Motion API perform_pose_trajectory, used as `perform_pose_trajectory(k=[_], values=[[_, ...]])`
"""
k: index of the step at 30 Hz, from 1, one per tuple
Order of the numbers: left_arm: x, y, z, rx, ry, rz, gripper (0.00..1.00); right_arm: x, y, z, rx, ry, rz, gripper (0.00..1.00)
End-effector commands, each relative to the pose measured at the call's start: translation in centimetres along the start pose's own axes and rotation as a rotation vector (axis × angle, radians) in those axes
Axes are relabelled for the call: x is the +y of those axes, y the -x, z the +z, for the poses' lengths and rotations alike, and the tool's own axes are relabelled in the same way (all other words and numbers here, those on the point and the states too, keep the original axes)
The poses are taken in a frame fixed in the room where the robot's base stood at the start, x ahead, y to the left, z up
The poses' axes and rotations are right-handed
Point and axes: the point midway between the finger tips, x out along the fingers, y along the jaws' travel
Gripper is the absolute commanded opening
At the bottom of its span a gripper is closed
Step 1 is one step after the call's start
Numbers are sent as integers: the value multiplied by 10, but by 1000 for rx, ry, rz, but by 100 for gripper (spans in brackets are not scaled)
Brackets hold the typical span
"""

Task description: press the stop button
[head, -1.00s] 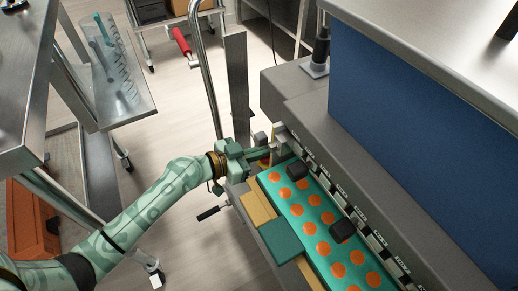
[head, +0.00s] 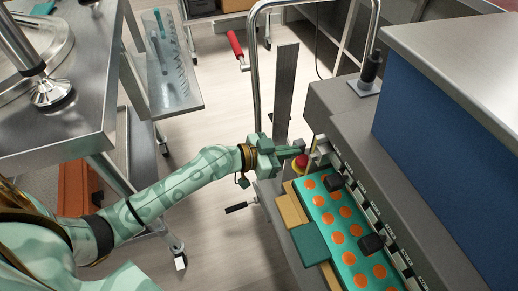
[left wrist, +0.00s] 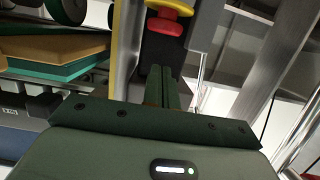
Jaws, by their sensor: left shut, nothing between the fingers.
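The stop button (head: 300,162) is a red knob on a yellow collar at the near left end of the depositor, by the teal tray. It also shows in the left wrist view (left wrist: 165,27), top centre, with its yellow part above the red in the picture. My left gripper (head: 297,150) is shut and empty, its fingertips right beside the button in the head view. In the left wrist view the closed fingers (left wrist: 162,72) point toward the button, with a small gap in the picture; contact cannot be told. My right gripper is not in view.
The teal tray (head: 346,226) with orange rounds lies right of the button, with dark blocks over it. A tall metal post (head: 282,97) and a bent chrome rail (head: 254,70) stand behind my gripper. A steel cart (head: 176,92) stands left. Open floor lies between.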

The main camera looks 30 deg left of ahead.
Motion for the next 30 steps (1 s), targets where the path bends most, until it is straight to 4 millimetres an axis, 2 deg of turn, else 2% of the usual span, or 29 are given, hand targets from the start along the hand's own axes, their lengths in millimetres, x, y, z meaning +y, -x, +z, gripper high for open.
perform_pose_trajectory(k=[1,6,12,30], values=[[0,13,-1,-2,-1,0,0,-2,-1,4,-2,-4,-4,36],[0,48,0,-1,0,1,0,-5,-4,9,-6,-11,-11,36],[0,71,-1,2,1,0,0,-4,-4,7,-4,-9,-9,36],[0,76,-2,5,1,0,0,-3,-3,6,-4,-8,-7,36]])
